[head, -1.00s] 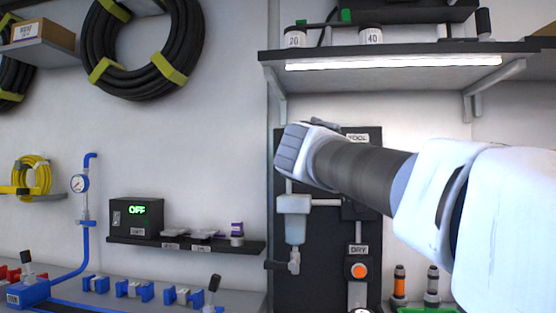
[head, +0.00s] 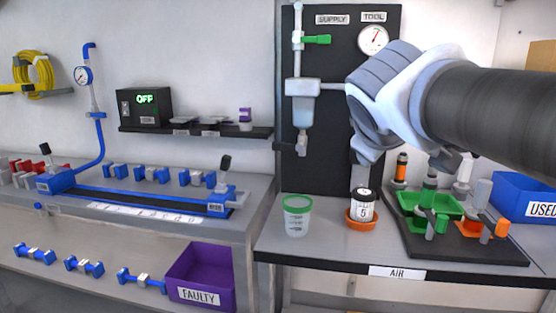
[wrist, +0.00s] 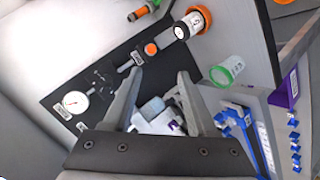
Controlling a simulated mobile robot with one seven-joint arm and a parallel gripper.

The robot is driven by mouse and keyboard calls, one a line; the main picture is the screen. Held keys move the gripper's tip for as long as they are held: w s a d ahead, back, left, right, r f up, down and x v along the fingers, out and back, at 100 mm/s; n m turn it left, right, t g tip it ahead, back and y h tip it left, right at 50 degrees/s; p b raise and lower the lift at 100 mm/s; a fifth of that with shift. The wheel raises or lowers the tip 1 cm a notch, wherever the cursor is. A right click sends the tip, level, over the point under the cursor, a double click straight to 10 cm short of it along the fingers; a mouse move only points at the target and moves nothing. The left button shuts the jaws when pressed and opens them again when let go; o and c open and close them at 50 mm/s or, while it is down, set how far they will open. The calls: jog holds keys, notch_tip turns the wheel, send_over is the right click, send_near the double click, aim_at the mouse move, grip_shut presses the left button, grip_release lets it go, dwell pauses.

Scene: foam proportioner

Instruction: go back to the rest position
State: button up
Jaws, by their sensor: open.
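My gripper (wrist: 160,71) is open in the wrist view, with its two grey fingers apart and nothing between them. In the head view my white and grey arm reaches in from the right, in front of the dark panel (head: 330,150). The hand is above the bench, near a black-and-white jar marked 5 (head: 361,207) in an orange ring. That jar also shows in the wrist view (wrist: 189,25), beyond the fingers. My arm hides part of the panel and the wall behind it.
On the bench are a clear green-rimmed cup (head: 297,216), a black mat (head: 470,245) with a green tray (head: 425,205), and a blue USED bin (head: 525,200). A purple FAULTY bin (head: 200,275) is lower left. A gauge (head: 373,40) and filter bowl (head: 303,105) hang on the panel.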

jog(key=s+a+f+m+g+y, duration=0.2)
jog(key=s+f+m+g+y, duration=0.35)
jog(key=s+f, duration=1.35)
notch_tip(320, 180, up, 23)
jog(key=m+h+p, duration=0.1)
jog(key=m+p, duration=0.1)
jog(key=p, duration=2.3)
jog(key=shift+w, duration=0.15)
